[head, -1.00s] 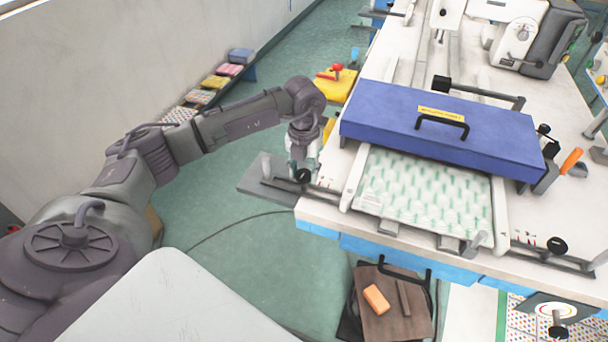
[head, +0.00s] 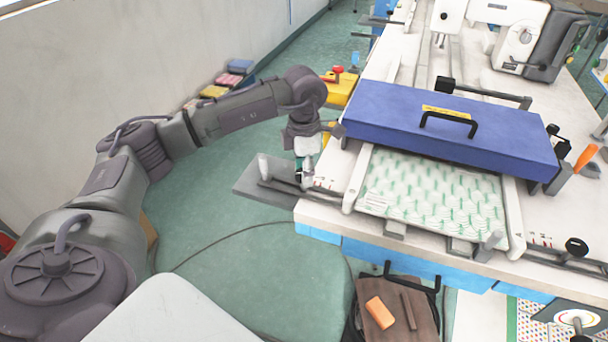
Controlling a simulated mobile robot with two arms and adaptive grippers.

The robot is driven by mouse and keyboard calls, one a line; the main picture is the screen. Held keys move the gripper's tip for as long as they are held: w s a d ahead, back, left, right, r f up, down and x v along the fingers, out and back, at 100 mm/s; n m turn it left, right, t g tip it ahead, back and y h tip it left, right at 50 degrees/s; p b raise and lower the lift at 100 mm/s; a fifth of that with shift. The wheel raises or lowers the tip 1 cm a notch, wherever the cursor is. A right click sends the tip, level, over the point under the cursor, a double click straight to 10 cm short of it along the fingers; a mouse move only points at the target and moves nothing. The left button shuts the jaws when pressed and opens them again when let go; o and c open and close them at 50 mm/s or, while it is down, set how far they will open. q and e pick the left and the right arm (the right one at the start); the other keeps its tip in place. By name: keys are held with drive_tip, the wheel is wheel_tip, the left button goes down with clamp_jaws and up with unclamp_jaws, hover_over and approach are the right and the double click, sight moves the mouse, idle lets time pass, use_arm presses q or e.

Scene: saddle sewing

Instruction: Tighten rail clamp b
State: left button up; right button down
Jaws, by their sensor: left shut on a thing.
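My left gripper (head: 306,177) points down at the left end of the front rail (head: 328,190), at the table's left corner. It is shut on the black knob of the rail clamp there, and its fingers hide most of the knob. I cannot read a letter on this clamp. A similar clamp with a black knob (head: 577,247) sits on the rail at the right, with nothing touching it. My right gripper is not in view.
A blue cover (head: 390,112) with a black handle lies across the table beside the left arm. A green-patterned panel (head: 430,200) lies in front of it. A grey plate (head: 262,190) juts out left of the table.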

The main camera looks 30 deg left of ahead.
use_arm(q)
drive_tip(key=m+b, duration=0.2)
drive_tip(key=m, duration=0.2)
drive_tip(key=shift+m, duration=0.7)
drive_tip(key=shift+r, duration=0.1)
drive_tip(key=o, duration=1.1)
drive_tip(key=shift+o, duration=0.2)
wheel_tip(320, 180, up, 12)
